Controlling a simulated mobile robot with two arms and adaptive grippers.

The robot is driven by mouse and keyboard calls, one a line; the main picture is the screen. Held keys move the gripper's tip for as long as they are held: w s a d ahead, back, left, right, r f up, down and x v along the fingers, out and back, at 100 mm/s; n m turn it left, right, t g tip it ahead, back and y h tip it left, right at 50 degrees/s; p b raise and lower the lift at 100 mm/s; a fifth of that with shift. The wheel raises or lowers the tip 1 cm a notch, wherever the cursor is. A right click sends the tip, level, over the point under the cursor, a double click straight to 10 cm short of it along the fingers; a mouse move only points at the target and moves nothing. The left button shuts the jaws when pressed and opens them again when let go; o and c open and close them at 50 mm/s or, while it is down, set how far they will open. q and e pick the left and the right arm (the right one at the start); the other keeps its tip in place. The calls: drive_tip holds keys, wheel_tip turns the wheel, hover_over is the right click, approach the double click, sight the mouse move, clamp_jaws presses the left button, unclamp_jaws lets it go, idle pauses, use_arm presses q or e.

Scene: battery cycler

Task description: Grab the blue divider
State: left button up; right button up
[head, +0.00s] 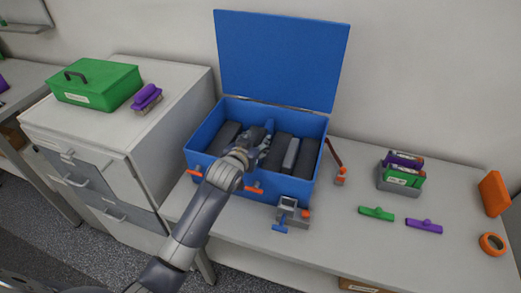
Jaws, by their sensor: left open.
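A blue box (225,172) with its lid (282,60) raised stands on the bench. Inside it are several dark grey blocks (226,137). A small blue piece (269,126), apparently the blue divider, stands upright among the blocks near the middle; its lower part is hidden behind my left gripper. My left gripper (264,143) is open and inside the box opening, right at the blue piece. I cannot tell whether it touches it. My right gripper is not in view.
The box has orange latches (254,189) in front, and a grey clamp-like device (290,214) stands before it. To the right lie a green piece (377,213), a purple piece (424,226) and an orange ring (492,244). A green case (95,84) sits on the left cabinet.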

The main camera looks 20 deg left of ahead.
sight(259, 140)
use_arm(q)
drive_tip(key=shift+x, duration=1.5)
clamp_jaws()
drive_tip(key=shift+r, duration=0.15)
